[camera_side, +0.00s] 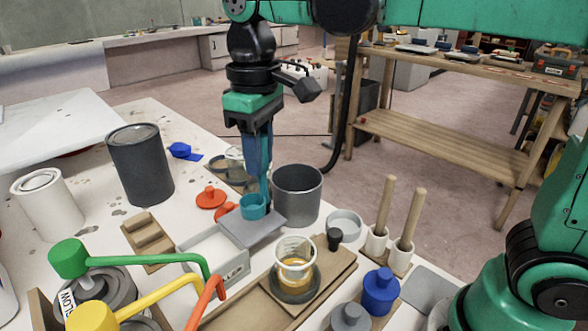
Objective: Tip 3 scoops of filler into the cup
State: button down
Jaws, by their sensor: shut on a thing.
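My gripper (263,190) points straight down and is shut on a small teal scoop (252,208). The scoop is at the back edge of a filler tub (232,271), close to a flat grey plate (246,230) on the tub's right part. White filler (210,250) shows in the tub's open left part. What is inside the scoop is hidden. The clear cup (295,248) stands in front and to the right of my gripper, on a dark round base (291,292), with amber contents low in it.
A grey pot (297,194) stands right beside my gripper. Green, yellow and orange handles (147,260) rise at the front left. Two upright wooden handles (412,218), a blue weight-like piece (378,292) and a shallow white dish (343,224) stand to the right. Dark and white cans (139,165) stand left.

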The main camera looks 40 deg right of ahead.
jog(key=w+a+f, duration=0.3)
jog(key=w+a, duration=0.2)
jog(key=w, duration=0.2)
jog(key=shift+s+a+f, duration=0.1)
jog(key=shift+f, duration=2.45)
jog(key=shift+s+a+f, duration=0.1)
jog(key=shift+f, duration=2.45)
notch_tip(320, 180, up, 8)
jog(key=shift+r, duration=0.25)
